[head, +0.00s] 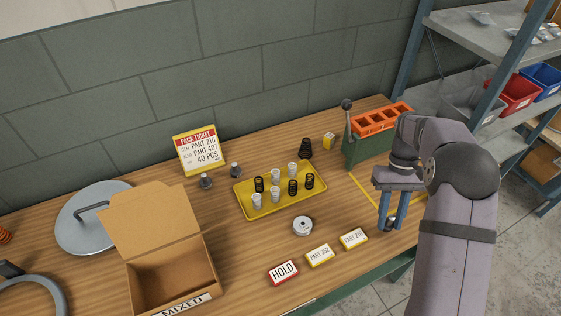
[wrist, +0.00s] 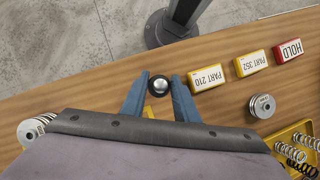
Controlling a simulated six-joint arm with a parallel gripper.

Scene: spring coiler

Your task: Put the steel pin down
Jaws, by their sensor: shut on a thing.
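My gripper (head: 391,226) hangs fingers down over the right front of the wooden bench. Its two blue fingers are shut on the steel pin (head: 391,221), a small piece mostly hidden by the fingers. In the wrist view the steel pin (wrist: 159,84) shows as a dark ring with a bright round top between the fingertips (wrist: 160,82). I cannot tell whether its lower end touches the bench. Yellow tape lines (head: 365,192) mark the bench just left of my gripper.
PART 210 (head: 353,238), PART 352 (head: 320,255) and HOLD (head: 283,272) blocks line the front edge. A yellow tray (head: 243,203) holds several springs. A round metal piece (head: 302,226), green machine with orange top (head: 382,118) and open carton (head: 172,268) stand around. Bare wood lies between.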

